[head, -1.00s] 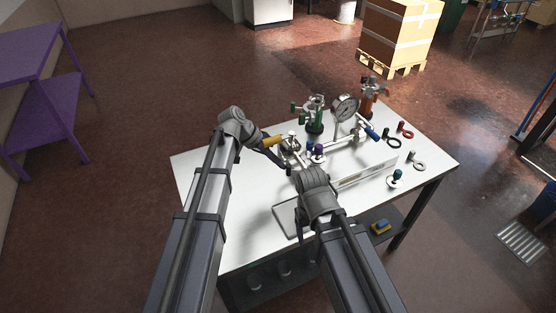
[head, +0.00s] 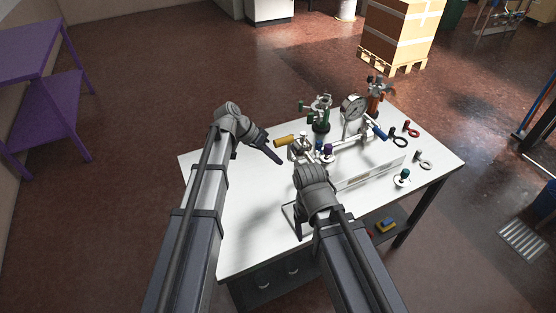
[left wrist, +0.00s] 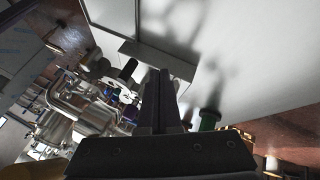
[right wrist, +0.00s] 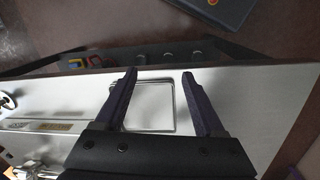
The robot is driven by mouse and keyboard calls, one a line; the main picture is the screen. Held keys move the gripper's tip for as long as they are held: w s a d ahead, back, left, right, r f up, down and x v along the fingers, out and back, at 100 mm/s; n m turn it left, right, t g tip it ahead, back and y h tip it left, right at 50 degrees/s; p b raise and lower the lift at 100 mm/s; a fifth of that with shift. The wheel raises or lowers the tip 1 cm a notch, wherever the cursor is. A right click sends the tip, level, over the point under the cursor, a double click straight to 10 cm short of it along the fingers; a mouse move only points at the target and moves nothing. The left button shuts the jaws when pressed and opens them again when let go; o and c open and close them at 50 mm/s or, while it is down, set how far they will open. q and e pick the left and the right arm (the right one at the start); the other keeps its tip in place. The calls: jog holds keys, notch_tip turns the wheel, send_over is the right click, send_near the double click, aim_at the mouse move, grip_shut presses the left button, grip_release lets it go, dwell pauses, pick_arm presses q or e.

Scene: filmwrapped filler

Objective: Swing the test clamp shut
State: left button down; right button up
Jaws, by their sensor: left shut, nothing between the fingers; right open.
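The test rig with its metal pipework (head: 345,149) stands on the white table. A clamp-like metal fitting (head: 299,155) with a yellow handle (head: 285,141) is at its left end. I cannot tell how far the clamp stands open. My left gripper (head: 279,160) is shut and empty, just left of and below the yellow handle, apart from it as far as I can see. Its closed fingers (left wrist: 158,85) show in the left wrist view beside the blurred pipework (left wrist: 85,110). My right gripper (right wrist: 160,75) is open and empty over the table's front; my arm hides it in the head view.
A pressure gauge (head: 353,107), a green-based fitting (head: 320,112) and a red-orange one (head: 376,100) stand at the back. Rings and small parts lie at the right, with a capped plug (head: 403,177).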

pick_arm(q)
jog(key=s+p+v, duration=0.1)
jog(key=p+v, duration=0.5)
jog(key=v, duration=0.2)
jog(key=shift+r, duration=0.3)
